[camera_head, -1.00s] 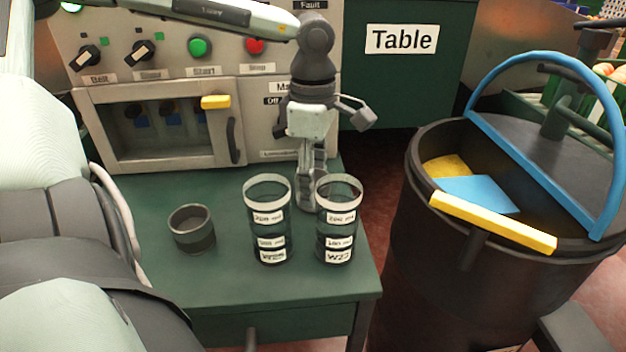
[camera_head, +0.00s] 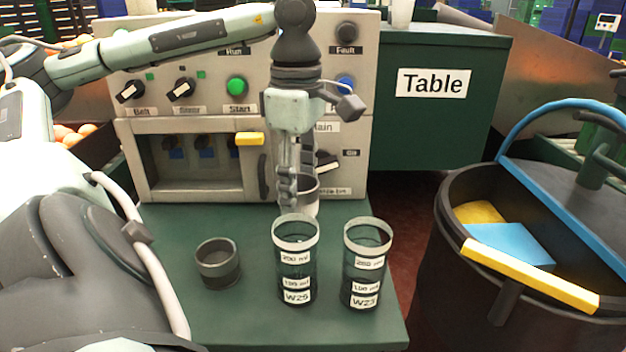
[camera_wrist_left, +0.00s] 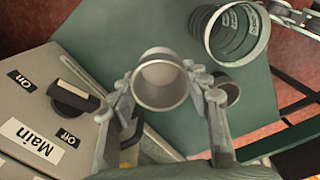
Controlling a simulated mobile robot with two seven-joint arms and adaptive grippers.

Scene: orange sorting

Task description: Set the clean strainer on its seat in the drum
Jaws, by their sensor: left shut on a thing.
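My left gripper (camera_head: 298,192) is shut on a small pale grey round cup-like piece (camera_head: 310,190), held above the green table behind the two beakers. This piece seems to be the strainer; its mesh cannot be made out. In the left wrist view it sits between the two fingers (camera_wrist_left: 160,80), its round rim facing the camera. The black drum (camera_head: 462,240) stands at the right, beside the table, with a blue hoop, a yellow bar and blue and yellow pieces inside. I cannot make out the seat. My right gripper is not in view.
Two clear beakers, W25 (camera_head: 296,262) and one beside it (camera_head: 366,265), stand near the table's (camera_head: 250,325) front right. A small dark cup (camera_head: 218,266) stands to their left. A control panel (camera_head: 215,90) with knobs rises behind. A floor gap separates table and drum.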

